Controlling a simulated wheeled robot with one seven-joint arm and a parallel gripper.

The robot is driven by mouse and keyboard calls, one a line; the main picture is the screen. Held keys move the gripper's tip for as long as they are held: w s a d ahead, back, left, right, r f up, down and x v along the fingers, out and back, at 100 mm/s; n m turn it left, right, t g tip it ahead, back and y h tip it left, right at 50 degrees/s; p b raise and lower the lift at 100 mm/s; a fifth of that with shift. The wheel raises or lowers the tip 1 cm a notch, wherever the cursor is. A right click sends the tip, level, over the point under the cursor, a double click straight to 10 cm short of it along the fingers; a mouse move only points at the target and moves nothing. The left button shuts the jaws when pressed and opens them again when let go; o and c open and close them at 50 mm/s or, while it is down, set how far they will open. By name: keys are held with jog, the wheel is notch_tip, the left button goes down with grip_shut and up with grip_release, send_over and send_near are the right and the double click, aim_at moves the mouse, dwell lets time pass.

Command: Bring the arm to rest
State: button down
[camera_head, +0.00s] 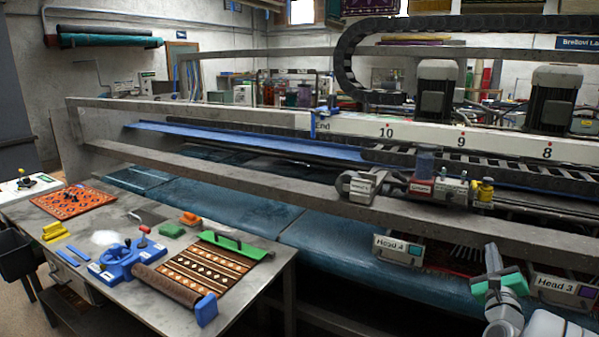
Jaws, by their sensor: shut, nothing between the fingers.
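My gripper (491,250) is at the lower right, at the end of my grey and white arm, which enters from the bottom edge. Its fingers point up and are shut, with nothing seen between them. A green part shows at the wrist just below them. The gripper appears in front of the blue machine bed, between the signs Head 4 (398,250) and Head 3 (565,291). I cannot tell its exact distance from them.
A grey table (117,215) at the left holds rugs, a blue fixture (117,262) and several small coloured blocks. The scrubber machine's long grey rail (250,175) crosses the view. A black bin (15,255) stands at the left edge.

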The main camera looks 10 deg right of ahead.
jog(key=s+a+f+n+g+y, duration=0.1)
jog(key=a+f+n+g+y, duration=0.3)
jog(key=f+n, duration=0.55)
jog(key=s+a+f+n+g+y, duration=0.1)
jog(key=a+f+n+g+y, duration=0.4)
jog(key=f, duration=0.8)
jog(key=s+a+f+n+g+y, duration=0.1)
jog(key=s+a+f+n+g, duration=0.25)
jog(key=s, duration=0.35)
jog(key=s+a+f+n+g+y, duration=0.15)
jog(key=s+a+f+n, duration=0.25)
jog(key=s, duration=0.4)
jog(key=s+a+r+n+g, duration=0.5)
jog(key=s+a+r, duration=0.25)
jog(key=a, duration=0.35)
jog(key=w+a+r+n+t, duration=0.2)
jog(key=a+r, duration=0.3)
jog(key=a, duration=0.3)
jog(key=w+a+r+n+t+h, duration=0.1)
jog(key=w+a+r+n, duration=0.3)
jog(key=a, duration=0.4)
jog(key=shift+w+r+n+t, duration=0.35)
jog(key=shift+r+n+t, duration=0.35)
jog(key=shift+r+t, duration=0.1)
